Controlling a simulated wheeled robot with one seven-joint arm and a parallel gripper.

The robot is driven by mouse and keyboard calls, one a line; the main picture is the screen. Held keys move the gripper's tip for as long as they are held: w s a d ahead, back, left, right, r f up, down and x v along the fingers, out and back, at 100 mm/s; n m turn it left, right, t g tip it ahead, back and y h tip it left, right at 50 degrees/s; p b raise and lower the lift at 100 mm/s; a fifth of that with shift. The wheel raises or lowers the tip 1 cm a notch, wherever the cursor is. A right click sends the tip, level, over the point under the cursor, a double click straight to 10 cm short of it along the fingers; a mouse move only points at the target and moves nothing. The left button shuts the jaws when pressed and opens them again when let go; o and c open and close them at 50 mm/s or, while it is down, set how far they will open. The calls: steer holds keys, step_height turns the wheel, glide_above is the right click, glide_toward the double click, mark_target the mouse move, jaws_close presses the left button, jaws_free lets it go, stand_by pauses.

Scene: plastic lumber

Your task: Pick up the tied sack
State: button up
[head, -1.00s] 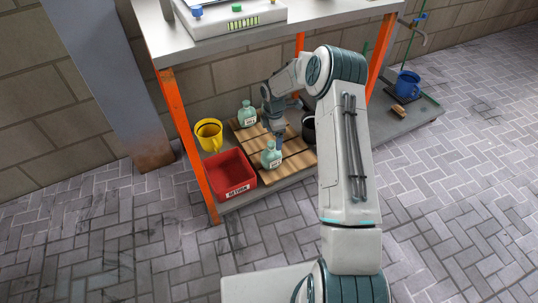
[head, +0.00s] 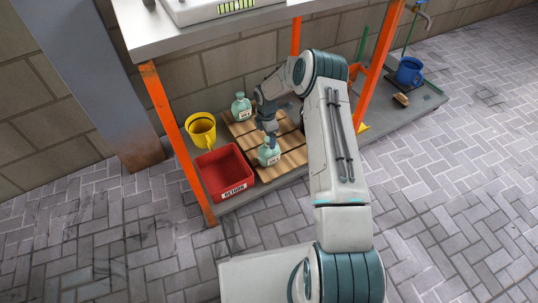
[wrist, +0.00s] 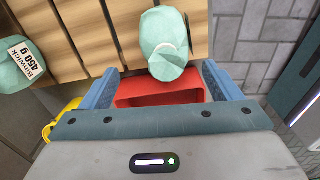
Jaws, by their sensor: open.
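Two pale green tied sacks with white labels stand on a slatted wooden board on the low shelf. The front sack (head: 269,153) is near the board's front edge, close to the red bin. The rear sack (head: 240,107) is farther back. My gripper (head: 271,138) is open, just above the front sack's top. In the wrist view, the blue fingers of my gripper (wrist: 161,72) are spread to either side of the front sack (wrist: 163,38), which lies at and beyond the tips. The rear sack (wrist: 20,66) is at the left edge. Contact cannot be told.
The red bin (head: 224,187) labelled RETURN stands left of the wooden board (head: 292,160). A yellow bucket (head: 194,127) is behind it. An orange post (head: 176,140) and the grey bench top (head: 225,32) frame the shelf. A blue bucket (head: 409,70) is far right.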

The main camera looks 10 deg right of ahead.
mark_target(269, 150)
steer(key=f+b, duration=0.2)
steer(key=f, duration=0.3)
steer(key=shift+s+d+f+b, duration=0.15)
steer(key=shift+s+d+b, duration=0.15)
steer(key=shift+s+b, duration=0.1)
steer(key=shift+w, duration=0.1)
jaws_close()
